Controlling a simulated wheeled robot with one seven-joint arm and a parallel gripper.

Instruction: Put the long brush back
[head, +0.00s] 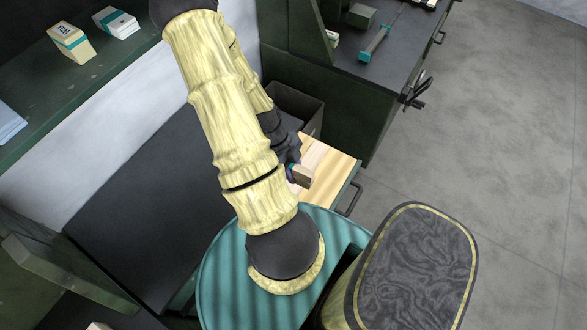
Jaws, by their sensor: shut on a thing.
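My gripper (291,168) is dark and partly hidden behind my own arm. It is shut on a pale wooden piece (304,176), which looks like the long brush, seen nearly end-on. Its bristles and far end cannot be made out. The piece is over or in front of an open drawer (340,166) with a light wood inside, and I cannot tell whether they touch.
A dark open bin (297,104) stands behind the drawer. A dark bench (400,50) at the upper right carries a teal-ended tool (375,43) and a green box (361,16). A green shelf (75,82) holds small cartons (116,22). Grey floor (500,130) is clear at right.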

